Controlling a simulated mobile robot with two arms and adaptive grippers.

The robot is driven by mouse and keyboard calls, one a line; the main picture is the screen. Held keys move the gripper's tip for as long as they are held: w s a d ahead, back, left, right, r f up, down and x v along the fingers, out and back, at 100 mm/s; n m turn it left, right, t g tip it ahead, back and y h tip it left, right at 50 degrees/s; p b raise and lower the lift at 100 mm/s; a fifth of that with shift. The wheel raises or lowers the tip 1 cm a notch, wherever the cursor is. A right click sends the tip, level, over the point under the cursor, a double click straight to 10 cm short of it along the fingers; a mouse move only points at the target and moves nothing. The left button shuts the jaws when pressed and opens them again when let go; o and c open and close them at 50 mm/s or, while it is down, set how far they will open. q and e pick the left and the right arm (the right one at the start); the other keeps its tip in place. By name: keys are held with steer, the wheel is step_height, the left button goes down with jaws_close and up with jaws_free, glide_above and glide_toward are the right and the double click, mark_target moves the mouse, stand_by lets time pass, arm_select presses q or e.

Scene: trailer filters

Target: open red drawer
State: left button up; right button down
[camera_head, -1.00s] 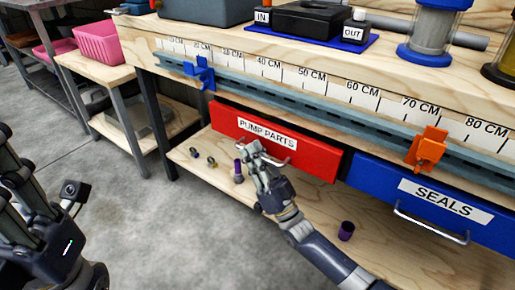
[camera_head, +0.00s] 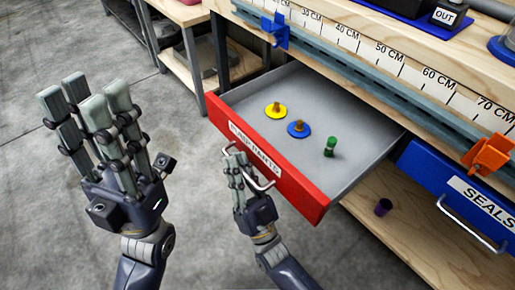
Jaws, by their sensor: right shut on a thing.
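The red drawer (camera_head: 308,198), labelled "PUMP PARTS", stands pulled out from under the workbench, with its grey inside showing. In it are a yellow part (camera_head: 276,111), a blue part (camera_head: 299,129) and a green part (camera_head: 330,146). My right gripper (camera_head: 237,163) is at the drawer's front and is shut on its metal handle (camera_head: 262,181), partly covering the handle and label. My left gripper (camera_head: 95,112) is raised at the left, fingers spread and empty, apart from the drawer.
The blue "SEALS" drawer (camera_head: 445,190) is closed at the right. A purple piece (camera_head: 383,207) lies on the lower wooden shelf (camera_head: 400,245). An orange clamp (camera_head: 488,154) and a blue clamp (camera_head: 275,30) sit on the measuring rail. The floor at left is clear.

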steer(key=shift+s+a, duration=0.8)
steer(key=shift+a, duration=0.2)
steer(key=shift+f, duration=0.1)
steer(key=c, duration=2)
jaws_free()
steer(key=shift+o, duration=0.2)
steer(key=v, duration=0.7)
steer(key=shift+s+f, duration=0.2)
